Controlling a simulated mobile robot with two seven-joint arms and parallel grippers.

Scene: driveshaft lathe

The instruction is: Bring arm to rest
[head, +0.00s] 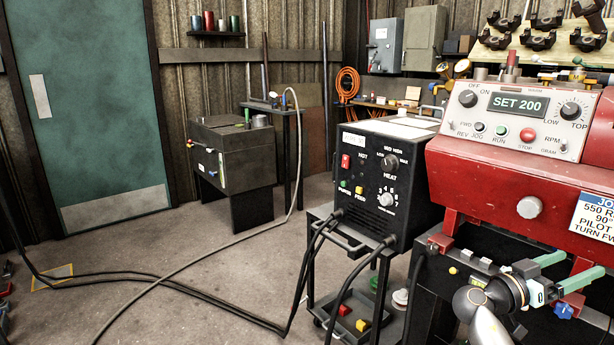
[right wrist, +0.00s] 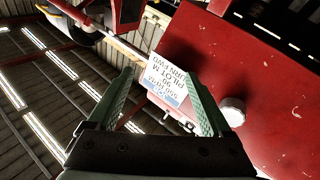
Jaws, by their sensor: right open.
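My right gripper (head: 585,262) is at the lower right of the head view, in front of the red lathe (head: 510,185). Its two green fingers are spread apart with nothing between them. In the right wrist view the open fingers (right wrist: 160,76) point toward the lathe's red face (right wrist: 215,65) and a white job card (right wrist: 165,82). The card also shows in the head view (head: 594,216), just above the gripper. I cannot tell the exact gap between the fingers and the lathe. My left gripper is not in view.
A black welder-like box (head: 372,180) stands on a cart (head: 345,258) left of the lathe. Black cables (head: 180,278) run across the floor. A dark grey cabinet (head: 232,160) stands near the green door (head: 90,110). The floor at left centre is mostly open.

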